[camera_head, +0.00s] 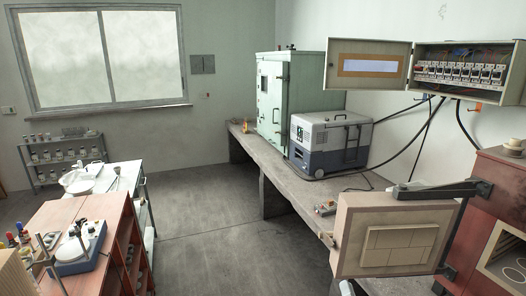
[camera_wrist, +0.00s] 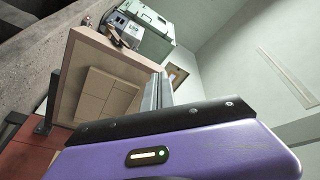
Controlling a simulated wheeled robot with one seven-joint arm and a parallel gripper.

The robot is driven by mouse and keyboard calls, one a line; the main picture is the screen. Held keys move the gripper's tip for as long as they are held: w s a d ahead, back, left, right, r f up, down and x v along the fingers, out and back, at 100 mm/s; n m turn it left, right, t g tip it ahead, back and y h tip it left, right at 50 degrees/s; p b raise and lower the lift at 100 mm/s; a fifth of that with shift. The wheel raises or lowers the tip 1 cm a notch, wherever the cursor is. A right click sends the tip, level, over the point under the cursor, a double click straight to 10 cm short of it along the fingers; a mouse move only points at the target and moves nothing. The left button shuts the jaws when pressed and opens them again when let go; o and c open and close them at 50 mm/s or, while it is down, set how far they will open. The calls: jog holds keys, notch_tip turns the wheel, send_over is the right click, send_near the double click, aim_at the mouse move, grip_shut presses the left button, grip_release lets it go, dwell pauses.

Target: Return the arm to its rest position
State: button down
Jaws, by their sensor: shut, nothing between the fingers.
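My gripper (camera_wrist: 160,84) shows in the wrist view, with a purple housing and a black edge strip across the lower half. Its grey fingers point up the picture, are shut and hold nothing. Beyond them, to the left, is the open kiln door (camera_wrist: 88,100), a thick pale slab with a block-lined inner face. I cannot tell the exact gap between fingers and door. In the head view I cannot make out my gripper or arm clearly; the same kiln door (camera_head: 348,240) stands at the lower right.
The red-brown kiln (camera_head: 485,215) stands right, joined to its door by a dark hinge arm. A concrete bench (camera_head: 285,190) carries a grey cool box (camera_head: 330,145) and a green cabinet (camera_head: 268,95). An open electrical box (camera_head: 465,55) hangs above. The middle floor (camera_head: 210,220) is clear.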

jog(key=s+f+n+g+b, duration=0.2)
jog(key=s+f+n+b, duration=0.1)
jog(key=s, duration=1.8)
jog(key=s+f+n+g+b, duration=0.3)
jog(key=s+n, duration=0.3)
jog(key=s, duration=1.6)
jog(key=shift+f, duration=0.15)
